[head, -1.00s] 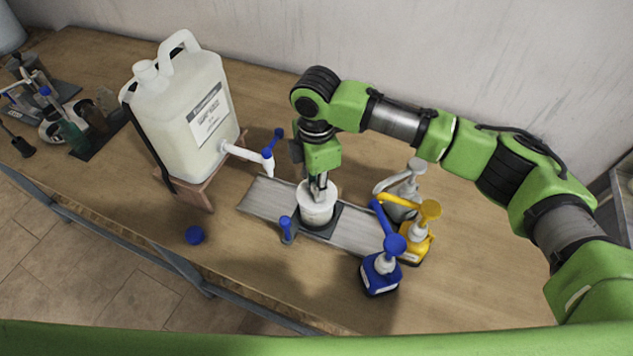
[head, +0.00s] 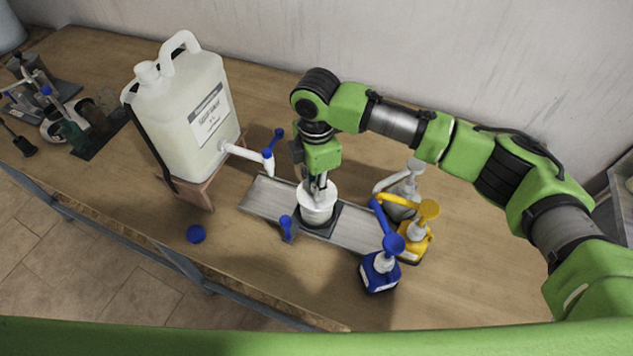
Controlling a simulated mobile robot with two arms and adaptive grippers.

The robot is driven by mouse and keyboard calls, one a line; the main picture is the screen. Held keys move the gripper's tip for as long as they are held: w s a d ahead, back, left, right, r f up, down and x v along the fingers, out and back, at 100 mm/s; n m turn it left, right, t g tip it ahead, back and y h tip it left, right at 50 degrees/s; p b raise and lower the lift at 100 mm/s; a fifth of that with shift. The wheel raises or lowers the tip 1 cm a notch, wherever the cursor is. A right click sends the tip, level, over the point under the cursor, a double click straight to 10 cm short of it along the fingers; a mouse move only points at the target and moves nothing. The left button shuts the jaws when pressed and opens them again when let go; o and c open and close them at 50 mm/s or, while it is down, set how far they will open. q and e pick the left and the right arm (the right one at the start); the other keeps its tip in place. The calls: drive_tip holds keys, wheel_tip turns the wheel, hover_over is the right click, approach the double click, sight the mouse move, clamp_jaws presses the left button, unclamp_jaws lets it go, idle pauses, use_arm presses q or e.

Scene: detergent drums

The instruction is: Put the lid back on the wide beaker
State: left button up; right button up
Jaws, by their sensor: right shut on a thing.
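The wide beaker (head: 316,217) is white and stands upright on a dark square base on a grey metal strip. A white lid (head: 317,197) is at its top; I cannot tell from here whether it is fully seated. My right gripper (head: 318,186) points straight down over the beaker and is shut on the lid, at its middle. The fingertips are small and partly hidden by the gripper body. My left gripper is not in view.
A large white drum (head: 190,120) with a tap (head: 247,153) stands left on a wooden stand. Glassware (head: 70,130) is far left.

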idle(0.3)
drive_tip(key=o, duration=0.9)
drive_tip(key=shift+c, duration=0.2)
drive_tip(key=o, duration=0.5)
drive_tip(key=shift+r, duration=0.1)
drive_tip(key=shift+r+p, duration=3.45)
drive_tip(key=shift+p, duration=0.25)
clamp_jaws()
